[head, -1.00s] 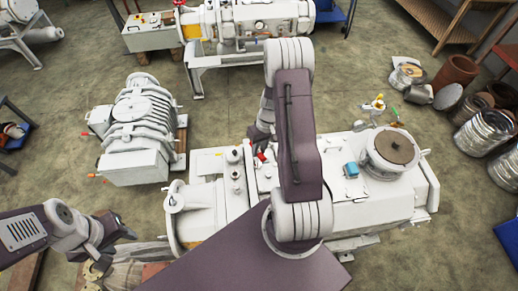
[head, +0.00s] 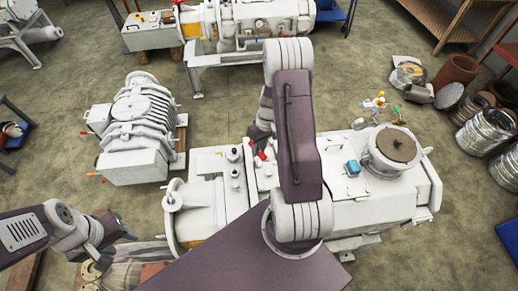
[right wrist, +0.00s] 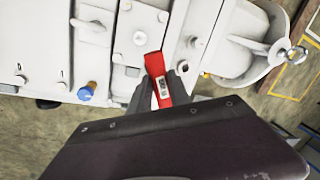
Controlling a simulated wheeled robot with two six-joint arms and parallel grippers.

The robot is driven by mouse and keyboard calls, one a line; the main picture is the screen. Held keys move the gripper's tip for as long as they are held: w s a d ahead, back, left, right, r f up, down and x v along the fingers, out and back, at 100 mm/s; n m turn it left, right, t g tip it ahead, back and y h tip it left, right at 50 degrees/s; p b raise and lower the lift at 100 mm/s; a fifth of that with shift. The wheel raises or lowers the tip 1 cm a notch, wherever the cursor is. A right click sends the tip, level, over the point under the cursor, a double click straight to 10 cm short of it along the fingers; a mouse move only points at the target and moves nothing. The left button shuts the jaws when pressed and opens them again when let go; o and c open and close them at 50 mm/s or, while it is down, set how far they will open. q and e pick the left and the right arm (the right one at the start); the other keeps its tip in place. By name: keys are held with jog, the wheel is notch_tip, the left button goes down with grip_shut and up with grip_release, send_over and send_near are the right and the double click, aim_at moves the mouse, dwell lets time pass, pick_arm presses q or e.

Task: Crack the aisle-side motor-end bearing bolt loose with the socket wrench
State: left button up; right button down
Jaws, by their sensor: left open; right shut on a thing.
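The white vacuum pump (head: 372,208) lies across the middle of the head view under my right arm. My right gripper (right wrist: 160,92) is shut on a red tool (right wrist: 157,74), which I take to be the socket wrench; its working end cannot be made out. The red tool lies low over the pump's white housing in the right wrist view. Several bolt heads show there, one of them a bolt (right wrist: 140,38) just beyond the tool; I cannot tell which is the bearing bolt. My left gripper (head: 124,231) is open and empty at the lower left, apart from the pump.
A ribbed white pump (head: 137,120) stands on the floor at left, and another machine (head: 255,25) stands at the back. Metal drums (head: 487,130) stand at right. A blue fitting (head: 353,167) sits on the pump top. Floor between the machines is clear.

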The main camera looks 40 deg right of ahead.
jog(key=shift+w+f+n, duration=0.1)
jog(key=shift+f+n, duration=0.05)
jog(key=shift+n, duration=0.65)
jog(key=shift+r+p, duration=1.85)
jog(key=shift+r, duration=0.85)
jog(key=shift+f, duration=0.1)
